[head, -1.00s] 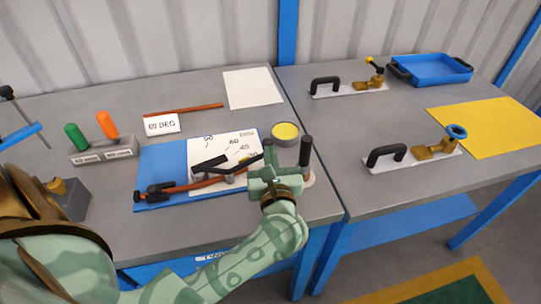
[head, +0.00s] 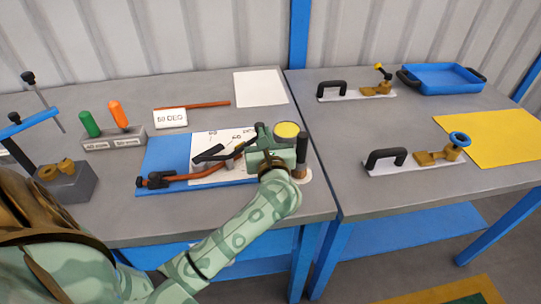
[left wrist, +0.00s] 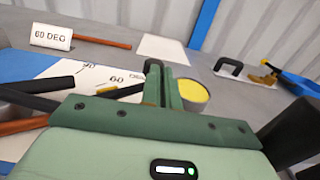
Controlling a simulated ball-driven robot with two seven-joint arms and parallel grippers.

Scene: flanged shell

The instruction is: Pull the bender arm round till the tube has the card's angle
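The bender stands on a blue board (head: 160,158) with a white angle sheet (head: 205,140) marked with degree lines. The copper tube (head: 190,177) runs from the dark clamp at left and bends up and away to the right near the former. The dark bender arm (head: 238,150) reaches from the former to my left gripper (head: 264,138). In the left wrist view the gripper's fingers (left wrist: 162,82) are close together at the arm's end, which they partly hide. The card (head: 170,118) reads 60 DEG; it also shows in the left wrist view (left wrist: 51,37). My right gripper is out of view.
A dark upright post (head: 301,148) and a yellow-topped round tin (head: 286,130) stand close to the left gripper. A block with green and orange handles (head: 115,139) is at left. A spare copper rod (head: 192,105) lies behind. The right table holds two toggle clamps and a blue tray (head: 440,80).

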